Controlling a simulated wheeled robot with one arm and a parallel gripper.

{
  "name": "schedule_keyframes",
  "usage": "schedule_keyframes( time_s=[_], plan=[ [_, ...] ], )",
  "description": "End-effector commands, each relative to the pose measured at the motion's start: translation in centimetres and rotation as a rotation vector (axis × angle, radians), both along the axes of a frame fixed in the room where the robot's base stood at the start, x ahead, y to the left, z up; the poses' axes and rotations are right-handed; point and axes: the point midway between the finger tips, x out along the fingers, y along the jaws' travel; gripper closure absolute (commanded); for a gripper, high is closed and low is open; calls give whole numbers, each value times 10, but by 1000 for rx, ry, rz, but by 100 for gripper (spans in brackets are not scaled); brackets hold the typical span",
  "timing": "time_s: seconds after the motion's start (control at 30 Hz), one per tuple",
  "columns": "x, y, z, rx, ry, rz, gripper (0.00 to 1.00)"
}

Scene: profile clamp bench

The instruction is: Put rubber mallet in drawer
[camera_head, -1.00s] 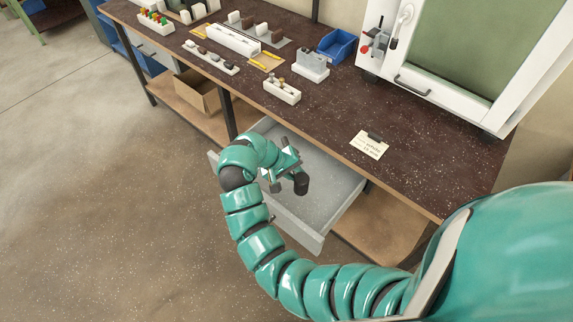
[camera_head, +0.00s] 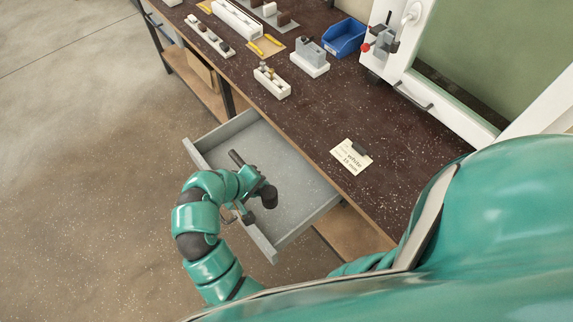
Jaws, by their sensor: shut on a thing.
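The drawer (camera_head: 290,160) is pulled out from under the bench, and the part of its grey floor that shows is bare. My gripper (camera_head: 251,186) is over the drawer's left front part, shut on the rubber mallet (camera_head: 268,194). The mallet's dark head shows to the right of the jaws, and a dark handle end sticks out at the upper left. The gripper hides the middle of the mallet. I cannot tell how high the mallet is above the drawer floor.
The dark bench top (camera_head: 310,115) is above the drawer. It carries a white card (camera_head: 350,157), a white holder with small parts (camera_head: 271,82), a grey block on a white base (camera_head: 310,60), a blue bin (camera_head: 345,38) and a white cabinet (camera_head: 440,75). Floor is open at left.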

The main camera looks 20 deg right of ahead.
Motion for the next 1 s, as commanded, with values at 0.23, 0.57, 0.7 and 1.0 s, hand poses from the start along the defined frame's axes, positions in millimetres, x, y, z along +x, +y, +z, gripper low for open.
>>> schedule_keyframes(
  time_s=[0.23,0.57,0.7,1.0],
  plan=[
    [30,-41,-21,-7,0,-5,100],
    [65,-85,-65,-6,3,-1,100],
    [75,-96,-81,-4,2,-2,100],
    [83,-104,-95,-3,2,-1,100]
  ],
)
